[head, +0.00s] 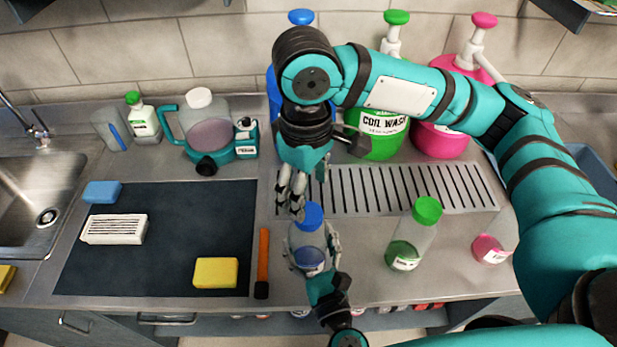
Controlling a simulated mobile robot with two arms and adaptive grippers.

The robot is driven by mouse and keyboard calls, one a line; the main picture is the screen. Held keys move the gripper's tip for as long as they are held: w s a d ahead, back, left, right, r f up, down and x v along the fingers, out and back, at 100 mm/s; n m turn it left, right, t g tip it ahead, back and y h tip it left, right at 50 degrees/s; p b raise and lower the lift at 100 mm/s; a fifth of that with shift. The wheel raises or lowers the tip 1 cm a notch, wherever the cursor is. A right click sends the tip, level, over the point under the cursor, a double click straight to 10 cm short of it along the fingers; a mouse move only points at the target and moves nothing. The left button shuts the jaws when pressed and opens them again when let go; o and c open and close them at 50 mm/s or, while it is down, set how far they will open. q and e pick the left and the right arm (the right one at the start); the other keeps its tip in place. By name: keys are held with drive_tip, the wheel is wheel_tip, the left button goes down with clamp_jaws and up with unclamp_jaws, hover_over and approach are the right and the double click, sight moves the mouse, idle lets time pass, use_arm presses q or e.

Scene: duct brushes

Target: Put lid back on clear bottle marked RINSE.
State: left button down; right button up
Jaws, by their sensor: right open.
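The clear bottle (307,257) holds blue liquid and stands upright near the counter's front edge. Its white label is too small to read. A blue lid (310,217) sits at the top of the bottle and looks level; I cannot tell whether it is tight. My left gripper (313,250) comes up from below with its fingers on both sides of the bottle, shut on it. My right gripper (296,205) reaches down from above, open, with its fingertips just up and left of the lid. Whether they touch the lid is unclear.
A green-lidded bottle (412,240) and a small pink container (488,249) stand to the right. A slotted drain (390,190) and large pump jugs are behind. An orange-handled tool (263,255), yellow sponge (215,272) and dark mat (165,225) lie left. A sink (35,200) is far left.

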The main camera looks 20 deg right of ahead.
sight(309, 212)
drive_tip(key=n, duration=0.7)
drive_tip(key=shift+r, duration=0.25)
drive_tip(key=n, duration=0.6)
drive_tip(key=shift+d+r+n, duration=0.1)
drive_tip(key=shift+r+n, duration=0.1)
drive_tip(key=shift+n, duration=0.1)
drive_tip(key=n, duration=0.6)
drive_tip(key=shift+r, duration=0.2)
drive_tip(key=n, duration=0.5)
drive_tip(key=shift+r+n, duration=0.15)
drive_tip(key=shift+n, duration=0.25)
drive_tip(key=shift+f, duration=4.05)
